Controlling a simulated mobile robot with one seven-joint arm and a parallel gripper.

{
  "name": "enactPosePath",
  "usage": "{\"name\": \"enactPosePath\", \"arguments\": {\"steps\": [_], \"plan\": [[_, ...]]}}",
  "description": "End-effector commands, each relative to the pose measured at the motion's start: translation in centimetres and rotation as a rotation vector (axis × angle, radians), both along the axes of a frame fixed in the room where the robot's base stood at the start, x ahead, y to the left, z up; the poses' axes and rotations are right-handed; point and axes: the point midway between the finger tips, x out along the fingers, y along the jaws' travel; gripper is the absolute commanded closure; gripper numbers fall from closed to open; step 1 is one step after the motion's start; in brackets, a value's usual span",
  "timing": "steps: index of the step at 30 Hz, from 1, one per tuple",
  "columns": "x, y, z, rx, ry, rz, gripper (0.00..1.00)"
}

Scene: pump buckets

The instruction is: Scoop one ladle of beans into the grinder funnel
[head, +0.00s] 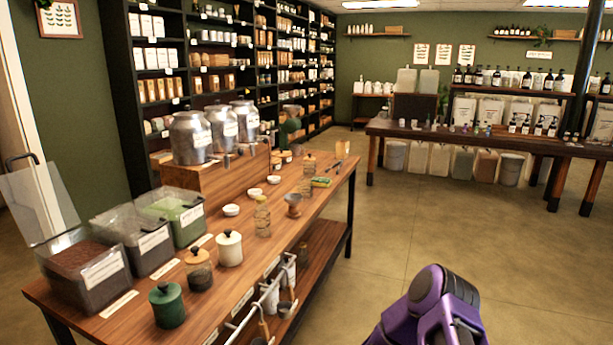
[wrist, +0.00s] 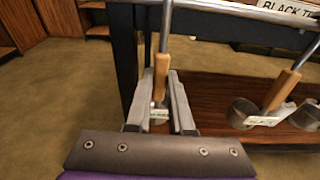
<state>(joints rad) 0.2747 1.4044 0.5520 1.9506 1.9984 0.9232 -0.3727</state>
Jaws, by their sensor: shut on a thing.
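My gripper (wrist: 160,102) is shut on the wooden handle (wrist: 161,76) of a ladle in the wrist view. The handle stands upright between the two grey fingers. The ladle's metal stem rises toward the rail, and its bowl is mostly hidden behind the fingers. The gripper is not visible in the head view. A clear bin (head: 88,272) of dark brown contents, likely the beans, stands at the table's near left with its lid raised. A small brown funnel-shaped piece (head: 293,204) stands near the table's right edge; I cannot tell if it is the grinder funnel.
A second ladle (wrist: 278,92) hangs to the right, beside metal cups. The rail (wrist: 255,12) runs along the wooden table (head: 236,262). Jars, including a green one (head: 167,306), line the table's front. A lower shelf (head: 318,243) lies below.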

Motion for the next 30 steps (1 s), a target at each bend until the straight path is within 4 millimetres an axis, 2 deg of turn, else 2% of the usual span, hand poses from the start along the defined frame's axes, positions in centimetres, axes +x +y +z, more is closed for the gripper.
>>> {"name": "enactPosePath", "arguments": {"steps": [15, 30], "plan": [[0.0, 0.0, 2.9, 0.000, 0.000, 0.000, 1.00], [-0.2, -0.5, 3.1, -0.001, 0.001, -0.001, 1.00]]}}
